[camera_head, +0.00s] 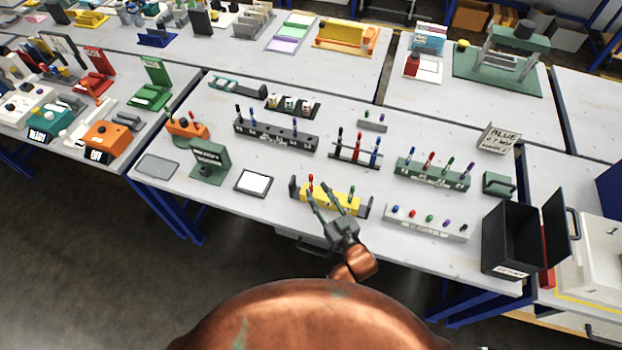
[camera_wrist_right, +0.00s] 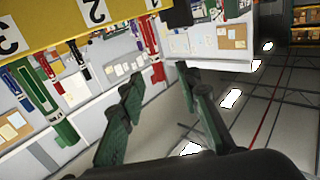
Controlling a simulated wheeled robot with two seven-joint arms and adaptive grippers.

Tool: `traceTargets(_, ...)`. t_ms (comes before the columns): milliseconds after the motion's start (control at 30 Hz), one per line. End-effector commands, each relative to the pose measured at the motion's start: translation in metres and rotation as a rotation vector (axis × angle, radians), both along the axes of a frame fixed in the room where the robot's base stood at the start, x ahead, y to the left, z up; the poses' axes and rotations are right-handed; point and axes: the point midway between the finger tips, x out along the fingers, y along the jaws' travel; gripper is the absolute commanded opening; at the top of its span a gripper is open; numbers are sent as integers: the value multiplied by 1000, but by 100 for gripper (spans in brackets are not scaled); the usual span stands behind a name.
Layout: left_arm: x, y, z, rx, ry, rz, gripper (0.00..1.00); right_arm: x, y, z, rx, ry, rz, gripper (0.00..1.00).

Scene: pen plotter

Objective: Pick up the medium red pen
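My right gripper (camera_head: 326,192) is open and empty at the front of the yellow rack (camera_head: 333,200). In the right wrist view its two dark green fingers (camera_wrist_right: 157,82) are spread apart. A red pen (camera_head: 311,182) stands at the rack's left end, near one fingertip; a red pen also shows in the wrist view (camera_wrist_right: 152,38), beyond the gap between the fingers. Other red pens stand in the black rack (camera_head: 358,141), the green rack (camera_head: 431,158) and the pale tray (camera_head: 412,213). I cannot tell which is the medium one. My left gripper is out of view.
A green pen (camera_head: 354,190) stands at the yellow rack's right. A white pad (camera_head: 253,183) lies left of it. A dark box with an open lid (camera_head: 510,236) stands at the right end. Bare tabletop (camera_head: 270,150) lies behind the pad.

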Motion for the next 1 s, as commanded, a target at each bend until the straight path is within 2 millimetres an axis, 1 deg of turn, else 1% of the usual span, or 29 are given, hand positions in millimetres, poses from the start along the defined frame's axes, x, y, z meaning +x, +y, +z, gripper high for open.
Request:
traceTargets(33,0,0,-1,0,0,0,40,6,1,1,0,-1,-3,31)
traceTargets(167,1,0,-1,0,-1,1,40,17,4,1,0,1,-10,31)
traceTargets(400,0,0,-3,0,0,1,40,47,20,4,0,1,-11,31)
traceTargets(500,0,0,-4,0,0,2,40,55,24,4,-1,2,-10,31)
traceTargets(767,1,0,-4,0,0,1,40,58,27,4,-1,3,-8,31)
traceTargets(1000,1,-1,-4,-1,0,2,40,58,27,4,-1,3,-8,16)
